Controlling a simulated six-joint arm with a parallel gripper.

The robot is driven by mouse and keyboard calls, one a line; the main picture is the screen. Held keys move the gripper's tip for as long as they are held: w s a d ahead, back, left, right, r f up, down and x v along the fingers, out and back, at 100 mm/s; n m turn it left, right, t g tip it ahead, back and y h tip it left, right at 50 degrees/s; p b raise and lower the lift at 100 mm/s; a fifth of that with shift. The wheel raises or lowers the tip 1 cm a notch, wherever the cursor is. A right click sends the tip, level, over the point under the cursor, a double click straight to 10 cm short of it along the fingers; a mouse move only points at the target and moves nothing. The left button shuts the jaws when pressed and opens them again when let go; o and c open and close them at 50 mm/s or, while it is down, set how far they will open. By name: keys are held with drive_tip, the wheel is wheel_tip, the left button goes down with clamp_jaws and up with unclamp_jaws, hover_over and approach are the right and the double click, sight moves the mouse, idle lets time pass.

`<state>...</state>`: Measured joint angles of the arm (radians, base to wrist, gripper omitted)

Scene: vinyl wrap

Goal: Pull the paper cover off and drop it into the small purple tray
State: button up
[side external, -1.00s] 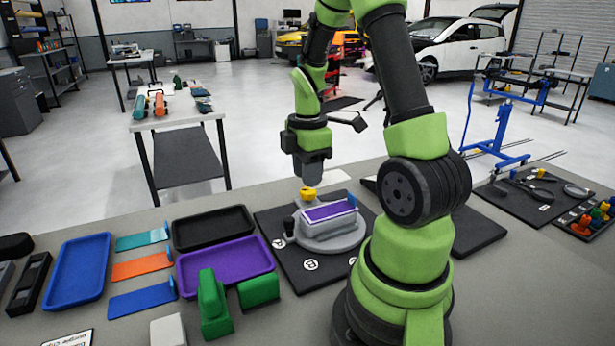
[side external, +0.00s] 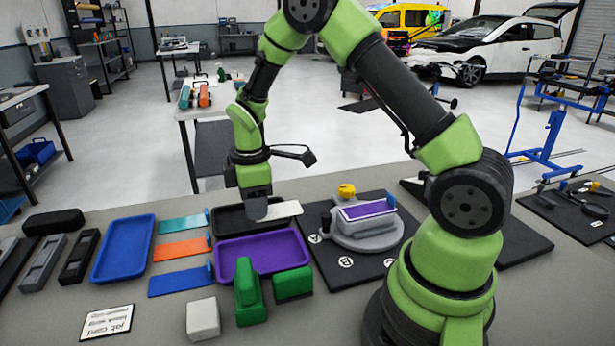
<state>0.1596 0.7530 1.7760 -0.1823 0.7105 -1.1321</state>
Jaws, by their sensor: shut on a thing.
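My gripper (side external: 257,212) is shut on a thin white paper cover (side external: 284,209), which sticks out to the right of the fingers. Gripper and cover appear over the black tray, behind the purple tray; their exact height is hard to tell. The purple tray (side external: 222,262) lies in front of the black tray and looks empty. A purple-topped workpiece (side external: 368,211) with a pale border sits on a round grey fixture (side external: 372,240), with a blue tab (side external: 390,201) at its right end.
The black tray (side external: 225,222) is behind the purple tray. Teal (side external: 181,224), orange (side external: 182,249) and blue (side external: 180,281) flat tools lie left. A blue tray (side external: 123,270) is farther left. Green blocks (side external: 248,300) stand in front of the purple tray.

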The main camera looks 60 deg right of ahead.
drive_tip(key=shift+w+a+f, duration=0.3)
drive_tip(key=shift+a+f, duration=0.4)
drive_tip(key=shift+f, duration=0.4)
drive_tip(key=shift+w+a+f, duration=0.3)
drive_tip(key=shift+a+f, duration=0.45)
drive_tip(key=shift+f, duration=0.3)
drive_tip(key=shift+w+a+f, duration=0.3)
drive_tip(key=shift+a+f, duration=0.4)
drive_tip(key=shift+f, duration=0.4)
drive_tip(key=o, duration=1.1)
wheel_tip(320, 180, up, 10)
drive_tip(key=shift+r, duration=0.1)
